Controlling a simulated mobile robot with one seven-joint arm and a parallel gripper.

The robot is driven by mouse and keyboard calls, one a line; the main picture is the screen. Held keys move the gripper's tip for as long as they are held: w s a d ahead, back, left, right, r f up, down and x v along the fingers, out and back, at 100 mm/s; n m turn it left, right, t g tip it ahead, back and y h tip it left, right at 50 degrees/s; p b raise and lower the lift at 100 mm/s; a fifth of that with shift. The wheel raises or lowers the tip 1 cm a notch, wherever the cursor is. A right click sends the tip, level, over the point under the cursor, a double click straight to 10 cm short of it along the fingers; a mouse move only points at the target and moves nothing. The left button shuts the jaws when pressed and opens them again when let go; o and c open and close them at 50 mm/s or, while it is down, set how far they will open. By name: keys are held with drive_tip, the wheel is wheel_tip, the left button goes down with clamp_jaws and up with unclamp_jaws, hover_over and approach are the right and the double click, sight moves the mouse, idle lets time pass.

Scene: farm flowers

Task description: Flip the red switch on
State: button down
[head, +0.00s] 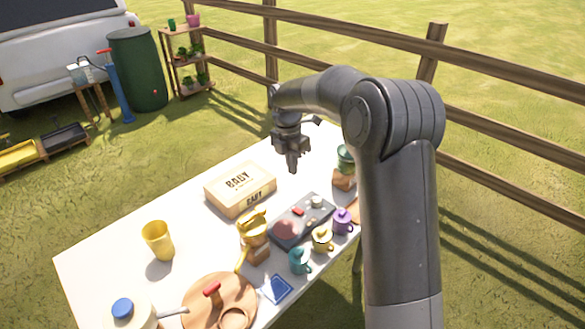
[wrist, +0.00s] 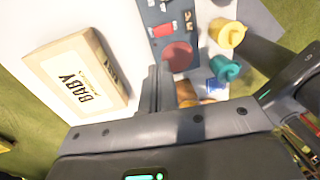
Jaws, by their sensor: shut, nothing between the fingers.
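A dark grey panel (head: 318,209) lies on the white table and carries a small red switch (head: 298,212), a large round red piece (head: 285,229) and a pale knob (head: 316,201). In the wrist view the red switch (wrist: 164,30) sits beside the round red piece (wrist: 178,55) on the panel (wrist: 158,12). I cannot tell which way the switch is set. My gripper (head: 292,168) is above the table, behind the panel in the head view, apart from it. Its fingers (wrist: 158,72) are together and empty.
A box marked BABY (head: 240,189) stands left of the panel. The table behind the panel looks clear.

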sight(302, 212)
drive_tip(key=shift+s+d, duration=0.5)
drive_tip(key=f, duration=0.4)
drive_tip(key=s+d+f, duration=0.1)
drive_tip(key=f, duration=0.8)
drive_tip(key=shift+s+d+f, duration=0.25)
drive_tip(key=shift+s+f, duration=0.05)
drive_tip(key=shift+f, duration=0.1)
